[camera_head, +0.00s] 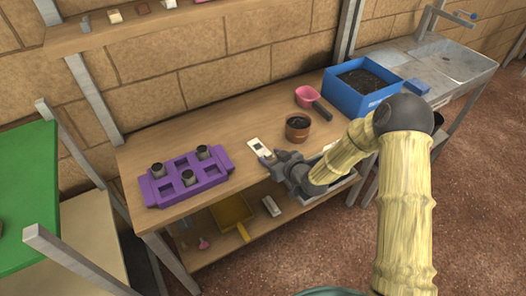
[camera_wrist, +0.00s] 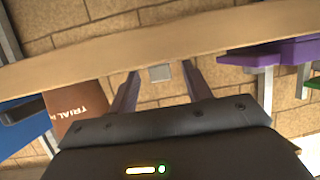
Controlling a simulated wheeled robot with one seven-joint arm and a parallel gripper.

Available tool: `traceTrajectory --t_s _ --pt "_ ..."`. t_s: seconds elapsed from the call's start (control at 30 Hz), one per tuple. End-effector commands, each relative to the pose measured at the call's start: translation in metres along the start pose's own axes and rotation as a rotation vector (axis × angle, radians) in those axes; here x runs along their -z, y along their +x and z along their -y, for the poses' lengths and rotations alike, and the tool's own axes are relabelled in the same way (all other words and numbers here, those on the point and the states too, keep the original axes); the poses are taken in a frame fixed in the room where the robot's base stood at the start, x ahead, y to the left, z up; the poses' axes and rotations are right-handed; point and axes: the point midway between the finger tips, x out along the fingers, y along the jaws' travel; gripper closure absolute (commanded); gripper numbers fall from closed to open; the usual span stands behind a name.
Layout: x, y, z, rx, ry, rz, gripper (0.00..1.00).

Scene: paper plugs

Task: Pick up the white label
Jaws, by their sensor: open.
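The white label (camera_head: 254,144) is small and pale with a dark mark, on the wooden bench between the purple tray (camera_head: 160,196) and the brown pot (camera_head: 298,133). My gripper (camera_head: 267,158) is low over the bench, just on the near right side of the label. In the wrist view, which looks upside down, a small grey piece (camera_wrist: 160,73), likely the label, shows between the two open fingers. There is clear space on both sides of it, and the fingers do not visibly touch it.
The brown pot, lettered "TRIAL", also shows close at the left in the wrist view (camera_wrist: 77,108). A pink scoop (camera_head: 306,96) and a blue box of soil (camera_head: 345,98) stand behind right. The purple tray holds several small pots. The bench's back left is clear.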

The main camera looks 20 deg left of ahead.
Motion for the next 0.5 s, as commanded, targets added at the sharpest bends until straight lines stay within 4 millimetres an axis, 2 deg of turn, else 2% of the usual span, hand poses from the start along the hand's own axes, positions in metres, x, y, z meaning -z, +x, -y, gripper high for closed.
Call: traceTrajectory --t_s 0.3,0.43,0.5 --pt "0.0000 -0.0004 -0.0001 0.000 0.000 0.000 0.53" --pt "0.0000 -0.0004 -0.0001 0.000 0.000 0.000 0.78" --pt "0.0000 -0.0004 0.0000 0.000 0.000 0.000 0.81"
